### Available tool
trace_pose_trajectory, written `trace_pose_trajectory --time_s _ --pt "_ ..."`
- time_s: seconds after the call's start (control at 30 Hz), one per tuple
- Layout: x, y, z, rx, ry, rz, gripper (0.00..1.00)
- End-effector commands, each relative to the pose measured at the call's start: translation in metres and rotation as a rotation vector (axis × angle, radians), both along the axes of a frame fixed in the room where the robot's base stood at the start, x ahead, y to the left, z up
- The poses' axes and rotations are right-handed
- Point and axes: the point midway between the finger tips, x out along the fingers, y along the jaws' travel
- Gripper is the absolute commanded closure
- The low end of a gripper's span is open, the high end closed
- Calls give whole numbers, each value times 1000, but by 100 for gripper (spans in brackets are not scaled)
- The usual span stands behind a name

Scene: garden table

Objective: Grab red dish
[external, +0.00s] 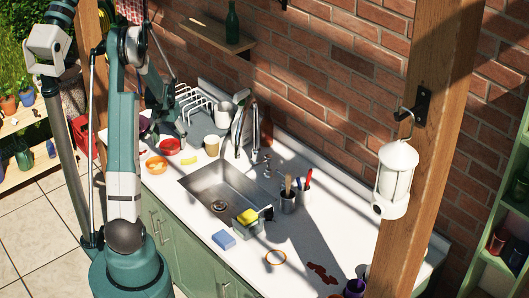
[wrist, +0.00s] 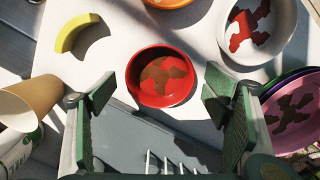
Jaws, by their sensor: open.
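The red dish (wrist: 162,97) is a small round bowl with a brown stain inside. It sits upright on the white counter, and in the wrist view it lies between my open fingers. It also shows in the external view (external: 169,147) at the left end of the counter. My gripper (wrist: 160,90) is open and empty, with one green-padded finger to each side of the dish in the picture. I cannot tell how far above the dish the fingertips are. In the external view the arm partly hides the gripper.
A yellow curved piece (wrist: 78,32), a brown cup (wrist: 28,95), a white stained bowl (wrist: 277,48) and stacked pink and purple dishes (wrist: 290,110) surround the red dish. A rack (wrist: 152,162) and sink (external: 210,185) are nearby.

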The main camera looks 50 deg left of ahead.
Motion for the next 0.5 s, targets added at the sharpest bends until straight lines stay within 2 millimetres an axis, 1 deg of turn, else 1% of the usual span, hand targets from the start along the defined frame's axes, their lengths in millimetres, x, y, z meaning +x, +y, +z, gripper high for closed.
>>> trace_pose_trajectory --time_s 0.1,0.2,0.5 --pt "0 0 -10 0 0 0 24" --pt "0 0 -15 0 0 0 24" --pt "0 0 -16 0 0 0 24"
